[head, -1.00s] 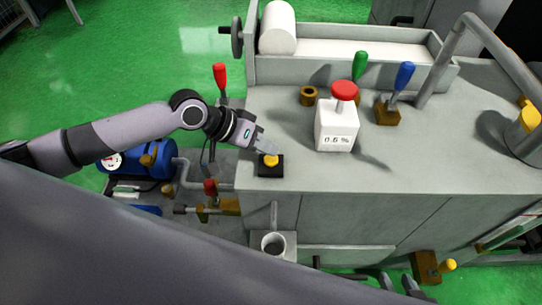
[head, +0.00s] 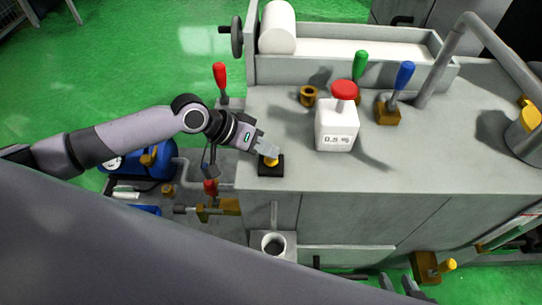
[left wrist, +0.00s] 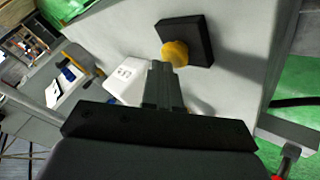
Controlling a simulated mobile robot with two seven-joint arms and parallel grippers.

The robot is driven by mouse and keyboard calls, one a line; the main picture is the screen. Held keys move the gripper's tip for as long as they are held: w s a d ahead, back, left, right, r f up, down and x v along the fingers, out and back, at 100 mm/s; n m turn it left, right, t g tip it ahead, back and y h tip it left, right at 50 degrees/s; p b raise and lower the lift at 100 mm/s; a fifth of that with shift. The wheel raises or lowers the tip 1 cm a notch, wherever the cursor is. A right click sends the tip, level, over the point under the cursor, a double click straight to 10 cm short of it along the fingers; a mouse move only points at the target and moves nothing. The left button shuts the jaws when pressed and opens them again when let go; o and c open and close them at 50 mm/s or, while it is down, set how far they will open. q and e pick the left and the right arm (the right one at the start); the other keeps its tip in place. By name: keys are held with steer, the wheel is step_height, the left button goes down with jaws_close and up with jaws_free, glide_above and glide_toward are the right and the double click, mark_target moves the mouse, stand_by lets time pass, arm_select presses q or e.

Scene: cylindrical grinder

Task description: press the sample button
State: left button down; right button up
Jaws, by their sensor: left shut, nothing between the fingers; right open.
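The sample button is a yellow button (head: 271,161) on a black square base (head: 270,171) at the front left corner of the grey machine top. The yellow button (left wrist: 175,53) also shows in the left wrist view on its black base (left wrist: 199,39). My left gripper (head: 267,151) is shut and empty. Its fingertips (left wrist: 163,66) are right by the yellow button and overlap it in the head view; I cannot tell whether they touch it. My right gripper (head: 399,283) is open and empty at the bottom edge of the head view.
A white box with a red knob (head: 337,130) and a small display stands right of the button. Red (head: 220,76), green (head: 360,64) and blue (head: 404,75) levers stick up further back. The surface around the button is clear.

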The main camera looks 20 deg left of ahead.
mark_target(267, 158)
arm_select(q)
steer(key=shift+f, duration=0.35)
stand_by(0.5)
steer(key=shift+r+p, duration=1.05)
steer(key=shift+r+p, duration=0.5)
steer(key=shift+p, duration=0.05)
step_height(267, 158, up, 4)
steer(key=p, duration=0.4)
